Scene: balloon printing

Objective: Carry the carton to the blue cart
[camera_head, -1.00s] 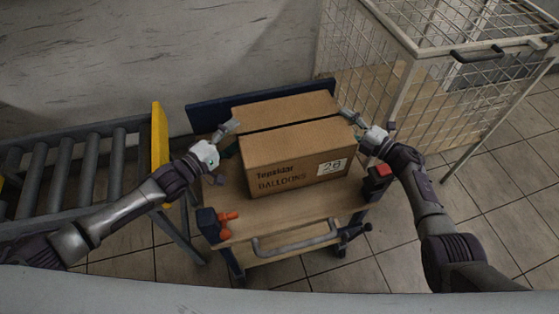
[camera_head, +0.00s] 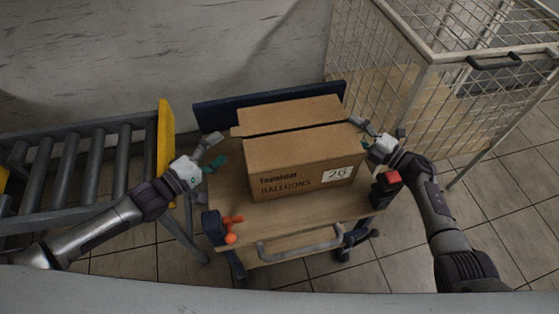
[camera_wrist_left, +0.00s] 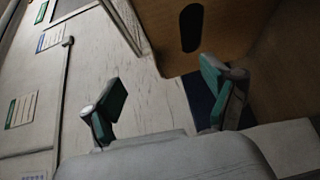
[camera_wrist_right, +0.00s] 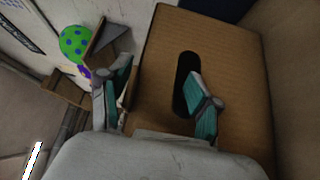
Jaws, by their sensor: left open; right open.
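The brown carton (camera_head: 305,165), printed "BALLOONS" and "26", sits upright on the wooden top of the blue cart (camera_head: 230,205). The cart's blue back panel (camera_head: 215,116) stands behind it. My left gripper (camera_head: 214,152) is open and empty, just left of the carton and apart from it. The left wrist view shows the carton's side with a dark hand slot (camera_wrist_left: 191,27) beyond the fingers. My right gripper (camera_head: 377,128) is open close to the carton's right side. In the right wrist view one finger overlaps that side's hand slot (camera_wrist_right: 184,75); contact is unclear.
A roller conveyor (camera_head: 80,165) with a yellow end plate (camera_head: 166,140) stands left of the cart. A wire mesh cage (camera_head: 420,90) stands close on the right. The cart's grey handle (camera_head: 300,243) faces me. Tiled floor (camera_head: 410,260) is clear at front right.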

